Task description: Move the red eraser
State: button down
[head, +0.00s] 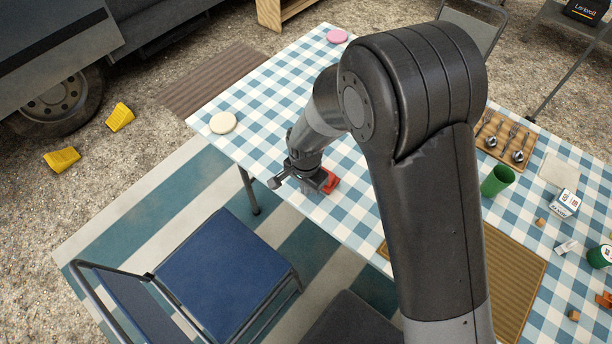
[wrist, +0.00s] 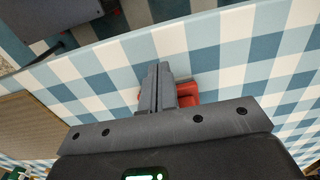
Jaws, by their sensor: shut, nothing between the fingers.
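The red eraser (head: 330,181) lies on the blue-and-white checked tablecloth near the table's left edge, partly hidden by my gripper in the head view. In the wrist view the red eraser (wrist: 187,92) shows on both sides of my fingers, mostly to the right, with its middle hidden behind them. My gripper (head: 306,188) is over that edge area, right beside or above the eraser. In the wrist view the fingers of my gripper (wrist: 160,72) are closed together with nothing between them. I cannot tell whether they touch the eraser.
A blue chair (head: 222,265) stands by the table's near-left edge. A cream disc (head: 223,123) and a pink disc (head: 337,36) lie further along the table. A green cup (head: 497,180) and a cutlery tray (head: 531,144) are on the right. Cloth around the eraser is clear.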

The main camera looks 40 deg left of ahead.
jog(key=shift+w+f, duration=0.1)
jog(key=shift+w, duration=1.9)
jog(key=shift+w, duration=0.1)
jog(key=w, duration=2)
jog(key=shift+w, duration=0.15)
jog(key=s, duration=0.3)
jog(key=shift+s, duration=0.25)
jog(key=shift+s+r, duration=0.3)
jog(key=shift+r, duration=0.35)
notch_tip(320, 180, up, 9)
